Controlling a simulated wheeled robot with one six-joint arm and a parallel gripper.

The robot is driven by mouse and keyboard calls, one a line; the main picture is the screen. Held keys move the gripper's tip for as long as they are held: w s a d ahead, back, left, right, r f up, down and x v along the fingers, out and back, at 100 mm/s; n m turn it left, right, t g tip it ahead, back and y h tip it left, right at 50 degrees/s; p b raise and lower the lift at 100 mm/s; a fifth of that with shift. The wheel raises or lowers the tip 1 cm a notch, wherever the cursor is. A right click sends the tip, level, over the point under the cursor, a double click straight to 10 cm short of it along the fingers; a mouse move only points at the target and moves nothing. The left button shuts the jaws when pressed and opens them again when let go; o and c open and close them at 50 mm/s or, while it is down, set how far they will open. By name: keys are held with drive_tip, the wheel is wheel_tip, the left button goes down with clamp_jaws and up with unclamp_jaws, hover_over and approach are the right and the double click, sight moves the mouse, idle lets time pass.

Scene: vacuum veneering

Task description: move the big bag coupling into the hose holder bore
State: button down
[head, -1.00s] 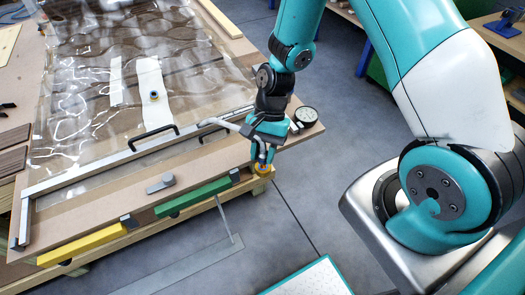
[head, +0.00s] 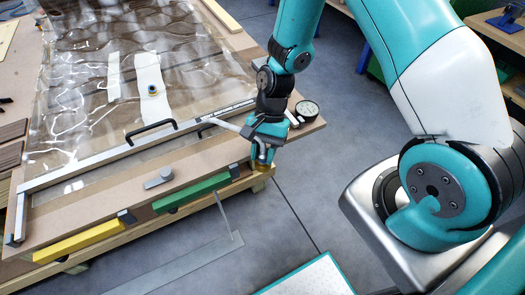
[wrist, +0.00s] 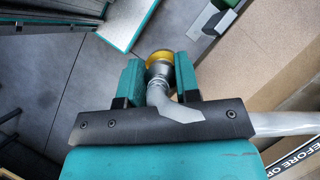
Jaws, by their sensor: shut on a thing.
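My gripper (head: 262,160) is shut on the big bag coupling (head: 261,166), above the near right corner of the workbench. In the wrist view the coupling (wrist: 160,62), a grey fitting with a yellow ring, sits between the two teal fingers (wrist: 158,80). A grey hose (wrist: 275,123) leads away from it to the right; in the head view it runs left toward the frame bar. The lower end of the coupling is small and partly hidden in the head view. I cannot make out the hose holder bore clearly in either view.
The bench (head: 110,215) carries a clear bag (head: 190,60) with a port (head: 152,90) on a white strip. A metal bar (head: 90,165) with a black handle crosses it. A gauge (head: 307,111) stands beside my gripper. Green (head: 190,194) and yellow (head: 90,241) bars line the front edge.

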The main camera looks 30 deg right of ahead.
drive_tip(key=c, duration=0.8)
unclamp_jaws()
drive_tip(key=shift+o, duration=0.2)
drive_tip(key=shift+w+a, duration=0.1)
drive_tip(key=shift+w, duration=0.05)
drive_tip(key=b+v, duration=0.1)
drive_tip(key=v, duration=1.6)
drive_tip(key=shift+d+b, duration=0.2)
drive_tip(key=shift+b, duration=0.15)
drive_tip(key=shift+s+r, duration=0.15)
drive_tip(key=shift+s, duration=0.1)
wheel_tip(320, 180, up, 7)
drive_tip(key=n+t, duration=0.2)
drive_tip(key=n, duration=0.5)
hover_over(263, 151)
drive_tip(key=s+a+r+n+t, duration=0.1)
drive_tip(key=s+a+r+n, duration=0.1)
drive_tip(key=s+n, duration=0.2)
drive_tip(key=s+a+r+n+t, duration=0.1)
drive_tip(key=s+a+r+n, duration=0.1)
drive_tip(key=s+n, duration=0.3)
drive_tip(key=s, duration=0.2)
drive_tip(key=shift+s+a+r, duration=0.2)
drive_tip(key=shift+s+r, duration=0.2)
